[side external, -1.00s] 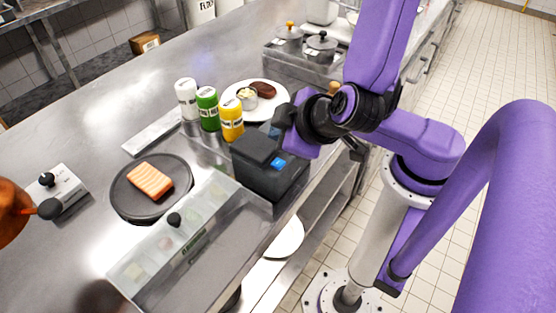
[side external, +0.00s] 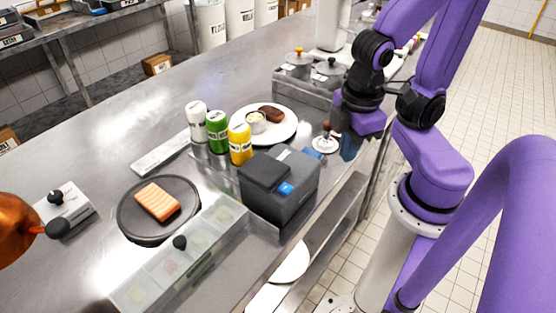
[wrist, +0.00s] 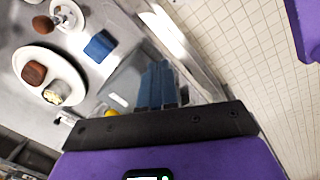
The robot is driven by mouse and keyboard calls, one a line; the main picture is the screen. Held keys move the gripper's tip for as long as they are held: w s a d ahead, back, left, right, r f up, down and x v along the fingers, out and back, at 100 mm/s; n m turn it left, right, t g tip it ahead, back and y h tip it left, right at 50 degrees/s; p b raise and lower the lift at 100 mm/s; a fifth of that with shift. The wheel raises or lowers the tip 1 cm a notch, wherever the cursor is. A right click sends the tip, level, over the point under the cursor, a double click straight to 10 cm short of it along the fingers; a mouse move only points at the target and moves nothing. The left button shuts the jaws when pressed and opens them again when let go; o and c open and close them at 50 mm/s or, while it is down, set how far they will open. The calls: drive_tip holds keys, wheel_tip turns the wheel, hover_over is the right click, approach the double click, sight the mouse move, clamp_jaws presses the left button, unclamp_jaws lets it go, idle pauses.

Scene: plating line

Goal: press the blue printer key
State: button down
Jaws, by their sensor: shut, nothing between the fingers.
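The printer (side external: 300,192) is a dark grey box near the counter's front edge in the side view. Its small blue key (side external: 286,188) is on the side facing that camera and is uncovered. My gripper (side external: 349,149) is to the right of and behind the printer, apart from it, over the counter edge. In the wrist view its blue fingers (wrist: 157,85) are together with nothing held. A grey shape (wrist: 128,78) beside the fingers may be the printer, partly hidden. The blue key cannot be made out in that view.
White, green and yellow shakers (side external: 240,144) stand left of the printer. A white plate (side external: 284,133) with meat and a small bowl is behind. A blue block (wrist: 100,46) and a small white dish (wrist: 66,14) are near the gripper. A clear-lidded bin (side external: 185,258) lies in front.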

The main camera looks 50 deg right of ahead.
drive_tip(key=shift+s+r+n+y, duration=0.25)
drive_tip(key=shift+s+n+y, duration=0.15)
drive_tip(key=shift+y, duration=0.1)
wheel_tip(320, 180, up, 10)
drive_tip(key=f+n, duration=0.1)
drive_tip(key=n, duration=2.2)
hover_over(287, 187)
drive_tip(key=shift+r+g, duration=0.25)
drive_tip(key=shift+g, duration=0.05)
wheel_tip(287, 187, down, 14)
drive_tip(key=shift+f, duration=0.1)
